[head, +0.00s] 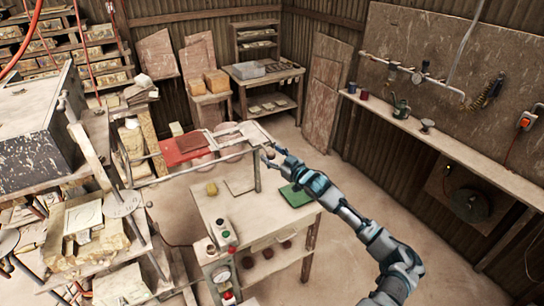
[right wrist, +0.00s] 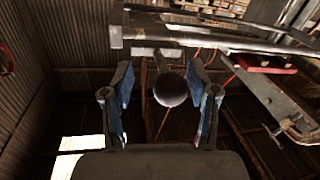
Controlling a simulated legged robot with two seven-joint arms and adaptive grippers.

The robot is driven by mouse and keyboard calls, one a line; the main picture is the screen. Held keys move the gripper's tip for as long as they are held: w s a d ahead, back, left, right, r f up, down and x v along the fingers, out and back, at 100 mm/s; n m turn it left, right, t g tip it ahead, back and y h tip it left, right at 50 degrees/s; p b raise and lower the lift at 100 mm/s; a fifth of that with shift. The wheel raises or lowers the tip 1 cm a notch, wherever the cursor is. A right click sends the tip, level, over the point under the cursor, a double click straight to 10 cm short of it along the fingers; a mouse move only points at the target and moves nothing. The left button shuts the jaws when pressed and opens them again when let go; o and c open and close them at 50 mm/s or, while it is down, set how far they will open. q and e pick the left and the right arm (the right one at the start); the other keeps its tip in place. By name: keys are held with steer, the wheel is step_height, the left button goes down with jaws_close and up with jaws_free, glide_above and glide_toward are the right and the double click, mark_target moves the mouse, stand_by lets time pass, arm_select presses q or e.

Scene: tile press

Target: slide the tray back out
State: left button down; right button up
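A pale, flat frame (head: 238,134), which looks like the tray, lies beyond the white workbench (head: 232,205), next to a red slab (head: 186,150). My right arm reaches in from the lower right, and my right gripper (head: 268,156) is close to the near edge of the frame. In the right wrist view, my right gripper (right wrist: 162,108) is open. A dark round knob (right wrist: 170,90) shows between its fingers, with a gap on both sides. The knob sits below a metal bar (right wrist: 215,38). I cannot tell how it joins the tray. My left gripper is not in view.
A green mat (head: 295,195) and coloured buttons (head: 222,232) are on the workbench. A long thin rod (head: 195,168) crosses left of my gripper. Cluttered shelving (head: 95,225) stands at left. The floor between bench and right wall is clear.

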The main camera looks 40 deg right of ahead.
steer(key=shift+s+a, duration=0.25)
steer(key=shift+s, duration=0.15)
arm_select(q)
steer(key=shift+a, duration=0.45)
arm_select(e)
steer(key=s, duration=1.1)
steer(key=shift+a, duration=0.2)
steer(key=shift+s+f, duration=0.1)
